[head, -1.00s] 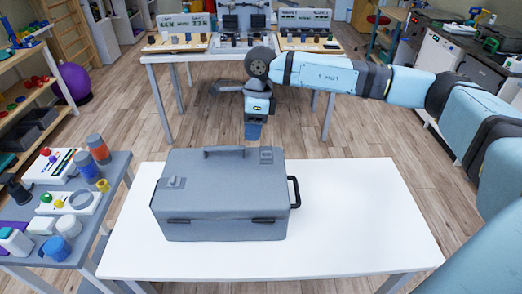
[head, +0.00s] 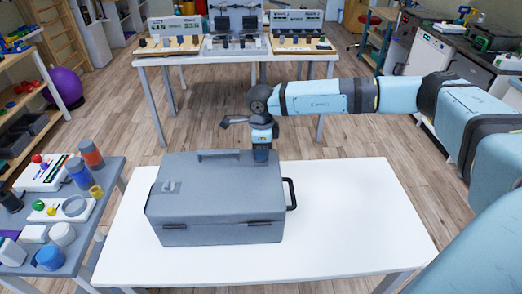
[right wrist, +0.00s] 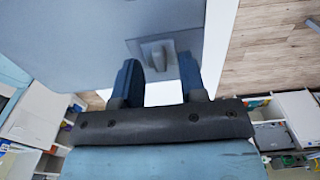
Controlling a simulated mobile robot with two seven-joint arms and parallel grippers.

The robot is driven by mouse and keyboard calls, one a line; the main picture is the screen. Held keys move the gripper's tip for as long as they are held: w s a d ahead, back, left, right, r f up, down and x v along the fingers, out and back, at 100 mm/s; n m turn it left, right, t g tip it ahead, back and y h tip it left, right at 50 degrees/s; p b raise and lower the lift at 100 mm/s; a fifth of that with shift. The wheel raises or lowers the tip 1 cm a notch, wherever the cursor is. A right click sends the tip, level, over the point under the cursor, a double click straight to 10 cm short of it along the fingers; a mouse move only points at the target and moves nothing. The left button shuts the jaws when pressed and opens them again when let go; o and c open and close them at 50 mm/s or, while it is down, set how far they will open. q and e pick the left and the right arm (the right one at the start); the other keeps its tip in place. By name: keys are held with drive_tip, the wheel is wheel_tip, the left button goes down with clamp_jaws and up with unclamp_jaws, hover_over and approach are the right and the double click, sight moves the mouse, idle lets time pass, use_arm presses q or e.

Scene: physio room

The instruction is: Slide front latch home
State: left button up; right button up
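A grey hard case (head: 215,207) lies closed on a white table. A small latch plate (head: 168,187) with a raised tab sits on the left of its lid. My right gripper (head: 261,157) points down at the lid's back right corner and covers the latch there in the head view. In the right wrist view that latch (right wrist: 154,55) is a grey plate with a raised knob. The blue fingers (right wrist: 158,78) stand apart, one on each side of the knob; I cannot tell whether they touch it. My left gripper is out of view.
The case has a lid handle (head: 220,155) and a black side handle (head: 292,193). The white table (head: 350,220) is clear to the right. A grey side table (head: 22,262) with coloured items stands at the left. Another table with display boards stands behind.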

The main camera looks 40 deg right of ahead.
drive_tip(key=shift+f, duration=0.55)
clamp_jaws()
drive_tip(key=shift+w+d+f+b, duration=0.1)
drive_tip(key=shift+w+d+b, duration=0.25)
drive_tip(key=shift+w, duration=0.2)
drive_tip(key=shift+w+d+b, duration=0.3)
drive_tip(key=shift+w, duration=0.2)
drive_tip(key=shift+w+d, duration=0.1)
drive_tip(key=shift+w, duration=0.1)
unclamp_jaws()
drive_tip(key=shift+s, duration=0.1)
